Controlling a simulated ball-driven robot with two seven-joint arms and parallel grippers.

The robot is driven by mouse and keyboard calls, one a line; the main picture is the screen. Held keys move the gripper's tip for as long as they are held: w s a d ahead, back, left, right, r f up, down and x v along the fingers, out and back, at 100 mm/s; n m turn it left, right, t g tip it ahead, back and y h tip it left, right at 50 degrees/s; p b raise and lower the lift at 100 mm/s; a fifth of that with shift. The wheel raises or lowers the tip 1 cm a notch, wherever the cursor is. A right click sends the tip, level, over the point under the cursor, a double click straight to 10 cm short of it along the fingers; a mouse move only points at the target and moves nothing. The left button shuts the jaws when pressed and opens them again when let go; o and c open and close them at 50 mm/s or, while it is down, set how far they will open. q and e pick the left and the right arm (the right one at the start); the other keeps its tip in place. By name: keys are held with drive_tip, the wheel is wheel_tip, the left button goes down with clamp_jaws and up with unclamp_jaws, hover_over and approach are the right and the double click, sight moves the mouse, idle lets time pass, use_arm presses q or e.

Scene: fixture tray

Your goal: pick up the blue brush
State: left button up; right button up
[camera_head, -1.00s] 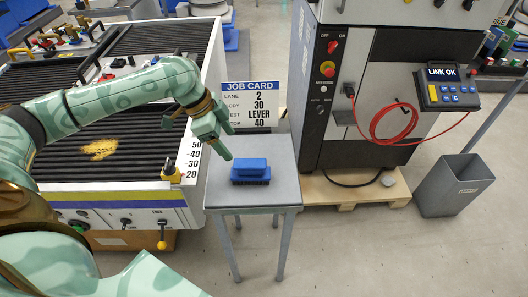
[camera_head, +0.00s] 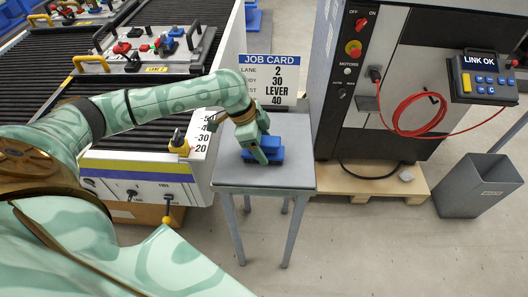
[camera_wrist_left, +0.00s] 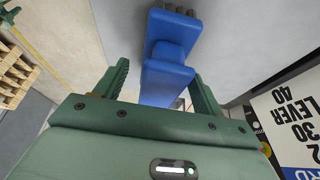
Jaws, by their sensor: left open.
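The blue brush (camera_head: 266,149) lies on a small grey table (camera_head: 290,178). It has a blue block handle and dark bristles below. My left gripper (camera_head: 266,146) is over the brush in the head view and hides part of it. In the left wrist view the brush (camera_wrist_left: 167,60) lies ahead, and its near end reaches between the open fingers of the left gripper (camera_wrist_left: 160,88). I see gaps between the fingers and the brush, and the jaws are not closed on it. My right gripper is in neither view.
A job card (camera_head: 270,78) stands behind the table. A conveyor bench (camera_head: 130,168) with a fixture tray (camera_head: 150,50) is on the left. A grey cabinet (camera_head: 345,120) with a red cable (camera_head: 400,125) is close on the right. A grey bin (camera_head: 482,185) stands on the floor farther right.

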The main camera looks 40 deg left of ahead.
use_arm(q)
drive_tip(key=shift+x, duration=1.25)
drive_tip(key=shift+r, duration=0.15)
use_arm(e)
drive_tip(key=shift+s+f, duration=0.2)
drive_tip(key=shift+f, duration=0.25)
use_arm(q)
drive_tip(key=c, duration=1.1)
drive_tip(key=shift+c, duration=0.2)
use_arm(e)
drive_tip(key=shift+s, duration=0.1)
use_arm(q)
drive_tip(key=shift+r, duration=0.1)
